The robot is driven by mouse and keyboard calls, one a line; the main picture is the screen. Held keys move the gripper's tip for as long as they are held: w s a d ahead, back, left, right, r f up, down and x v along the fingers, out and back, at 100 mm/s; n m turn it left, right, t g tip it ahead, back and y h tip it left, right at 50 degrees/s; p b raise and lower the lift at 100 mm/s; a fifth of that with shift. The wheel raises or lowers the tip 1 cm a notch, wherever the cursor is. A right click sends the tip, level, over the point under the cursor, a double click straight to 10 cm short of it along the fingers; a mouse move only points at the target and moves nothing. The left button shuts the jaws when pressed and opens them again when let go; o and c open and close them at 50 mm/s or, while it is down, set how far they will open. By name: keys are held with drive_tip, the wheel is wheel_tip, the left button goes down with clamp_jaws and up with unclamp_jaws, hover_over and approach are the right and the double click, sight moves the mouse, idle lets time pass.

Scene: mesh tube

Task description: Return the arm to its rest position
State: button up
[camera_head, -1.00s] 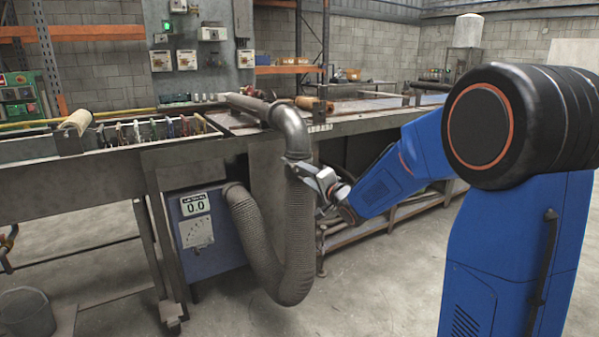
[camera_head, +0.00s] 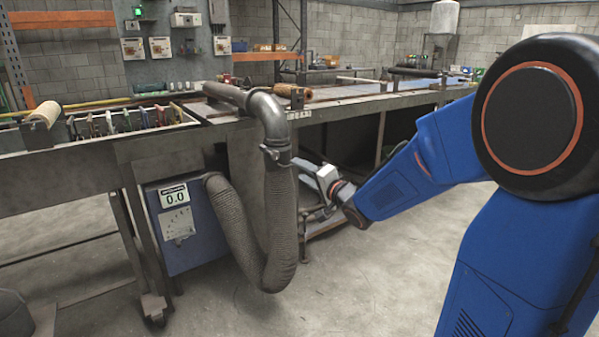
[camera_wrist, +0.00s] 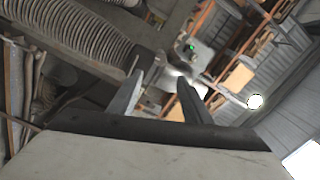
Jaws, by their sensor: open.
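My gripper (camera_head: 304,164) is just right of the upper end of the grey mesh tube (camera_head: 279,225) in the head view. In the wrist view my gripper (camera_wrist: 160,92) has its two fingers apart with no object between them. The ribbed tube (camera_wrist: 80,35) shows there at the upper left, beside the fingers. The tube hangs in a U from the metal elbow pipe (camera_head: 268,112) on the bench to the blue box (camera_head: 176,225). A clamp (camera_head: 276,155) sits where the tube meets the elbow. My blue arm reaches in from the right.
The long workbench (camera_head: 75,165) runs along the back, with a slotted tray of tools (camera_head: 125,122) at left. The box display reads 0.0. A dark bin (camera_head: 14,315) stands at lower left. The floor (camera_head: 340,285) in front is clear.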

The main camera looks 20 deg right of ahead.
drive_tip(key=s+d+f+n+g+h, duration=0.2)
drive_tip(key=s+d+g+h, duration=0.1)
drive_tip(key=s, duration=0.5)
drive_tip(key=s+d+f+n+g+h, duration=0.1)
drive_tip(key=s+d+g+h, duration=0.2)
drive_tip(key=s, duration=0.5)
drive_tip(key=s+a+f+n+g, duration=0.2)
drive_tip(key=s+f+n+g, duration=0.1)
drive_tip(key=s, duration=0.9)
drive_tip(key=s+a+f+n+g, duration=0.2)
drive_tip(key=s+f+n+g, duration=0.1)
drive_tip(key=s, duration=0.9)
drive_tip(key=shift+s+f+n, duration=0.4)
drive_tip(key=shift+f+n, duration=0.1)
